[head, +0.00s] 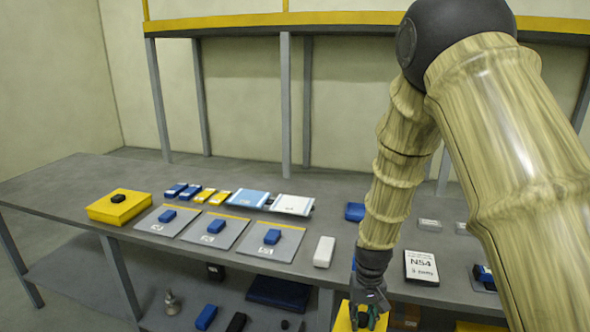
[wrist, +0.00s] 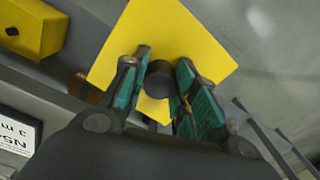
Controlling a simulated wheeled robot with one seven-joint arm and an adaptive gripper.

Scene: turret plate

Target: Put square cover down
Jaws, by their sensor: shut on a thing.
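The square cover (wrist: 185,40) is a flat yellow plate with a round black knob (wrist: 159,80). My gripper (wrist: 160,85) is shut on the knob, one finger on each side of it. In the head view my gripper (head: 369,300) hangs down at the table's front edge, and part of the yellow cover (head: 342,318) shows below it at the bottom of the picture. The fingers hide part of the cover. I cannot tell whether anything touches it from below.
A yellow box with a black knob (head: 118,207) stands at the table's left. Grey plates with blue blocks (head: 216,227), a white block (head: 324,252) and an N54 sign (head: 421,266) lie along the grey table (head: 60,190). Another yellow box (wrist: 38,28) shows in the wrist view.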

